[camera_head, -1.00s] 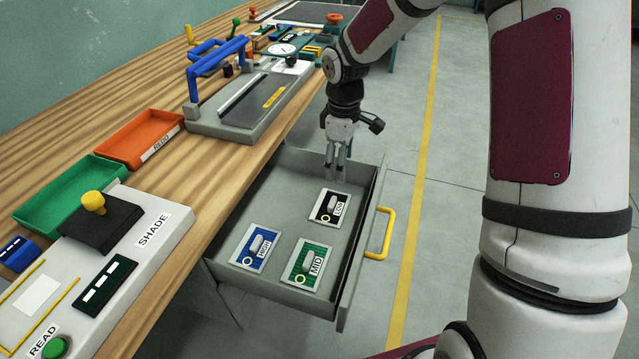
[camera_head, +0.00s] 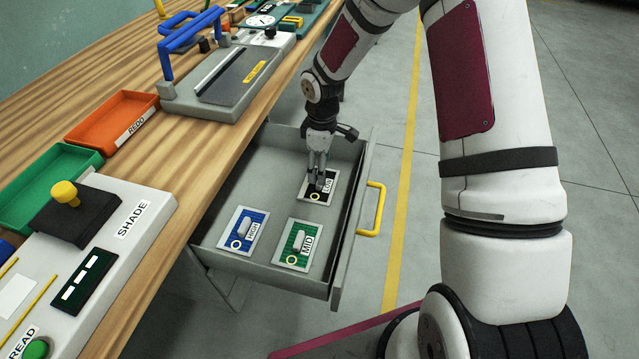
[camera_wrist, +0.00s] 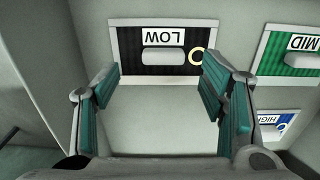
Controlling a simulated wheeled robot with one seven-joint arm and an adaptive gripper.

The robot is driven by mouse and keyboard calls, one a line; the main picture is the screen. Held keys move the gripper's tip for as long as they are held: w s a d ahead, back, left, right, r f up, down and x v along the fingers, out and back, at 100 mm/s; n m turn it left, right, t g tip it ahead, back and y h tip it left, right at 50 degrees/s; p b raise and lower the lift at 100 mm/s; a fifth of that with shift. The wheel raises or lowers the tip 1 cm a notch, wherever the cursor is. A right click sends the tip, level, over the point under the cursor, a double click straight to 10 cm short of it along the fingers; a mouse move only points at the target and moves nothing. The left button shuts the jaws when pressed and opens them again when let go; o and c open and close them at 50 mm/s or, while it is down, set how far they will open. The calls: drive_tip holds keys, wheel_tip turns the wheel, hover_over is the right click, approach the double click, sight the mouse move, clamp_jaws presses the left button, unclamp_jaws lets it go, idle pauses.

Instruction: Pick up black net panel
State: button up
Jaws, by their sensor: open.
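The black net panel (camera_head: 313,197), labelled LOW, lies flat in the open grey drawer, toward its back right. It also shows in the wrist view (camera_wrist: 128,60), with a pale grip bar across its middle and a pale ring at one side. My gripper (camera_head: 320,183) is down over this panel in the head view and hides part of it. In the wrist view my gripper (camera_wrist: 160,82) is open, its two teal-padded fingers apart and empty. The panel's bar lies ahead of the gap between the fingertips. I cannot tell the height left between fingertips and panel.
The blue HIGH panel (camera_head: 243,231) and green MID panel (camera_head: 298,245) lie in the same drawer (camera_head: 265,175). The drawer's walls surround them, with a yellow handle (camera_head: 372,209) at its front. The wooden bench (camera_head: 190,150) beside it holds trays and devices.

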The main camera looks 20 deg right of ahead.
drive_tip(key=f, duration=0.4)
drive_tip(key=shift+a+f, duration=0.25)
drive_tip(key=shift+f, duration=0.05)
drive_tip(key=c, duration=1.2)
drive_tip(key=shift+r, duration=0.15)
